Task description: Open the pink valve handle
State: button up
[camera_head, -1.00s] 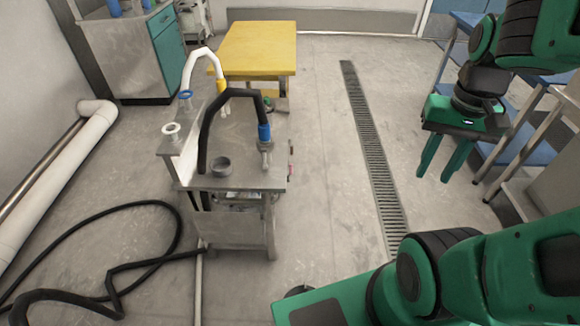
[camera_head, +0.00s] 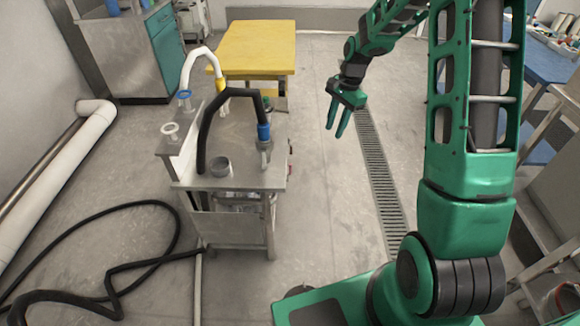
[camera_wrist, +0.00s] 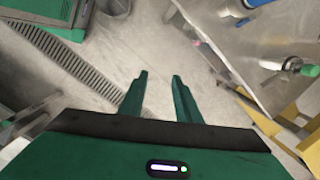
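A faint pink spot (camera_wrist: 197,43) also shows at the machine's edge in the wrist view. My gripper (camera_head: 336,129) is to the right of the machine, apart from it, above the floor. Its two fingers point down, are spread and hold nothing; they also show in the wrist view (camera_wrist: 159,77).
A yellow table (camera_head: 258,48) stands behind the machine. A floor drain grate (camera_head: 380,175) runs to its right, with clear floor between. A black hose (camera_head: 150,205) lies at the lower left. Blue-topped tables (camera_head: 545,65) stand on the right.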

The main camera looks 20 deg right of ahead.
aim_at(290, 165)
jog(key=w+a+f+m+y, duration=0.1)
jog(key=w+a+f, duration=0.2)
jog(key=f, duration=0.5)
jog(key=w+a+f+m+y, duration=0.1)
jog(key=w+a+f, duration=0.3)
jog(key=f, duration=0.5)
jog(key=w+a+f+m, duration=0.2)
jog(key=a+f, duration=0.3)
jog(key=f, duration=0.3)
jog(key=shift+w+f+m+y, duration=0.2)
jog(key=shift+w, duration=0.25)
jog(key=shift+w+f+m+y, duration=0.15)
jog(key=shift+w+m+y, duration=0.05)
jog(key=shift+w, duration=0.2)
grip_shut()
